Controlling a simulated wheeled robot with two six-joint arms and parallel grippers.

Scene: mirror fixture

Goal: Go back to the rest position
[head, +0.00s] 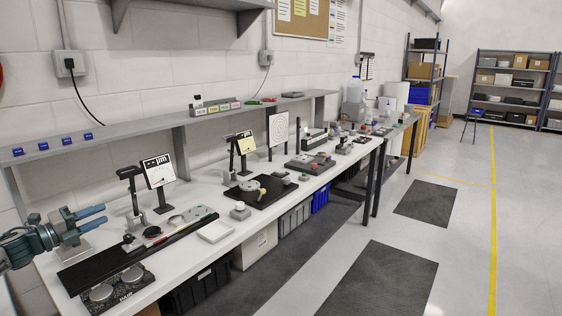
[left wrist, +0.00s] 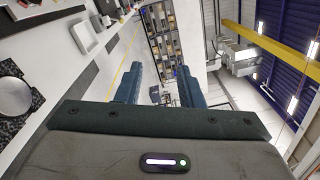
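My left gripper (head: 103,216) comes in from the left edge in the head view, above the near left end of the white workbench (head: 185,252). Its two blue fingers are apart with nothing between them. The left wrist view also shows the fingers of the left gripper (left wrist: 159,88) apart and empty, with the room's far shelves seen beyond them. It points along the bench and touches nothing that I can see. My right gripper is in neither view.
A grey shelf (head: 160,127) runs along the wall above. The floor (head: 460,240) right of the bench is clear.

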